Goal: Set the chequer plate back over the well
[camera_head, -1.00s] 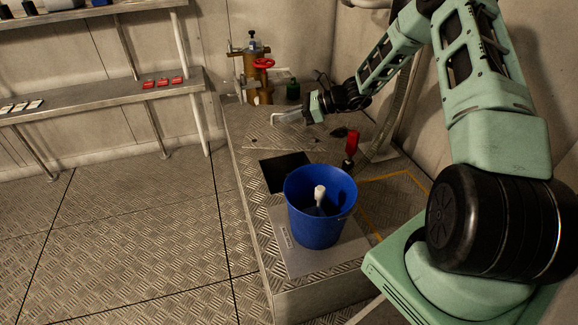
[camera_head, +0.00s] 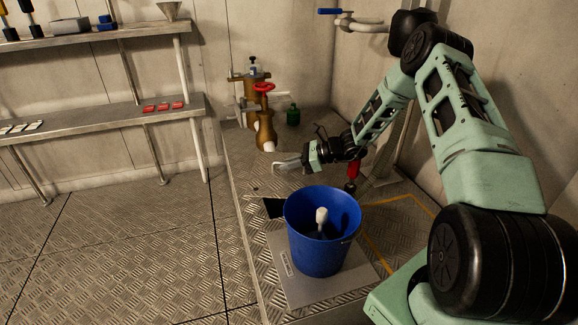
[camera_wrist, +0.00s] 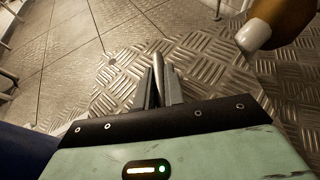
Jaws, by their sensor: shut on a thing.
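The chequer plate (camera_head: 275,183) lies on the bench top and is hard to tell from the similar patterned metal around it. It also shows in the wrist view (camera_wrist: 122,85). It seems to cover the far part of the well (camera_head: 273,208); a small dark strip of the opening stays visible behind the bucket. My gripper (camera_head: 282,166) is low over the plate. In the wrist view its fingers (camera_wrist: 157,83) are shut on a narrow upright metal piece, seemingly the plate's grip. Whether the plate lies flat or is slightly raised I cannot tell.
A blue bucket (camera_head: 318,255) with a white-topped object (camera_head: 321,216) in it stands on a grey plate (camera_head: 298,290), close in front of the well. A brass valve with a red wheel (camera_head: 263,88) stands behind. A red-handled item (camera_head: 353,170) is right of my gripper.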

